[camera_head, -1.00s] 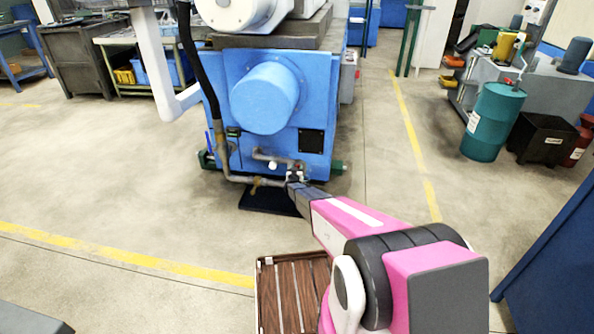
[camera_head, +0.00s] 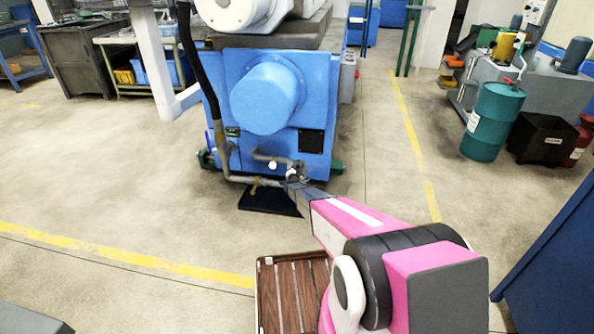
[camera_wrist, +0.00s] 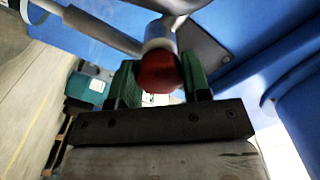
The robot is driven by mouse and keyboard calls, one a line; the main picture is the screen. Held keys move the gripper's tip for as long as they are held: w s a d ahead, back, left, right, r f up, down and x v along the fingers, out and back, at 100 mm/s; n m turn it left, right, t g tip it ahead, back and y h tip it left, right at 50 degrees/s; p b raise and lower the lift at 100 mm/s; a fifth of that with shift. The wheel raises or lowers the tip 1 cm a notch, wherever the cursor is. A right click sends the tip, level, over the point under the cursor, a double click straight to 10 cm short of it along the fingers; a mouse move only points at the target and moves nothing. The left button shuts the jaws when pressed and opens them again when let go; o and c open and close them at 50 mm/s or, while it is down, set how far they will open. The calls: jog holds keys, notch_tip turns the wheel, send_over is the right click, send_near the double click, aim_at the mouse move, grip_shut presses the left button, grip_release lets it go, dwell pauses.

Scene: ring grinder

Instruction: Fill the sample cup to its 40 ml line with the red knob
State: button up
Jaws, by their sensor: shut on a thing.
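The red knob (camera_wrist: 158,72) sits at the end of a grey pipe fitting in the wrist view. My gripper (camera_wrist: 160,84) has its green fingers on both sides of the knob and is shut on it. In the head view my gripper (camera_head: 293,177) is at the right end of the low pipework on the blue grinder (camera_head: 230,80), and the knob is too small to make out there. I cannot make out the sample cup or its 40 ml line in either view.
A brass tap (camera_head: 255,186) hangs from the pipe above a dark mat (camera_head: 262,201) on the floor. A white knob (camera_head: 272,165) is on the pipework left of my gripper. A slatted wooden platform (camera_head: 262,300) lies nearer. The floor to the left is clear.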

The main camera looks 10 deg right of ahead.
jog(key=shift+m, duration=0.9)
jog(key=o, duration=0.9)
jog(key=v, duration=1)
jog(key=shift+s+a, duration=0.1)
jog(key=shift+s, duration=0.3)
